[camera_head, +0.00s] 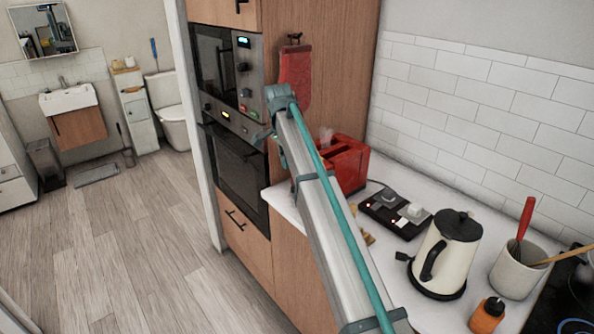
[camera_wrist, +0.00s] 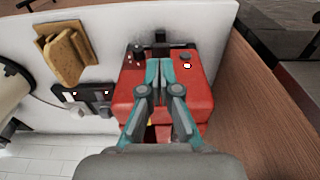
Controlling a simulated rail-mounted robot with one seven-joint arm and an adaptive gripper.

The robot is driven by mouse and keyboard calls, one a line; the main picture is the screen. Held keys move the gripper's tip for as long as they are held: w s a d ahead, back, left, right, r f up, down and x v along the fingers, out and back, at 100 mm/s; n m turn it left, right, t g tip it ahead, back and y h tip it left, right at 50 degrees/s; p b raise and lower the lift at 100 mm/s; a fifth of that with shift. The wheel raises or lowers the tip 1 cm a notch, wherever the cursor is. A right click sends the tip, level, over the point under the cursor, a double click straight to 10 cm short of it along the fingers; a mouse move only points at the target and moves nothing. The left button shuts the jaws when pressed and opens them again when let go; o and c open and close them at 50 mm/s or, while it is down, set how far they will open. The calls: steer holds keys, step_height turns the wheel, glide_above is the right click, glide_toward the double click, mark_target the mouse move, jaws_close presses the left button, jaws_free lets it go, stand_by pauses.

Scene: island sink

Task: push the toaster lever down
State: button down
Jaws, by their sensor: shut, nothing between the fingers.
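The red toaster (camera_head: 347,163) stands at the far end of the white counter, partly hidden behind my arm. In the wrist view the toaster (camera_wrist: 124,98) fills the middle, its control side toward the top of the picture. A dark lever-like part (camera_wrist: 160,40) shows at that side, just beyond my fingertips. My gripper (camera_wrist: 158,64) is shut and empty, its teal fingers together over the toaster's control side. I cannot tell whether the fingertips touch the lever. A round dark knob (camera_wrist: 184,58) and a small white light or button (camera_wrist: 187,66) are right of the fingers.
Bread slices (camera_wrist: 66,62) lie on a wooden board beside the toaster. A wooden cabinet side (camera_wrist: 252,110) stands close to the toaster.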

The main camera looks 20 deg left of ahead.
step_height(320, 180, up, 3)
steer(key=shift+s+a+r, duration=0.1)
steer(key=shift+s+r, duration=0.05)
steer(key=shift+r, duration=0.05)
steer(key=shift+a, duration=0.1)
stand_by(0.4)
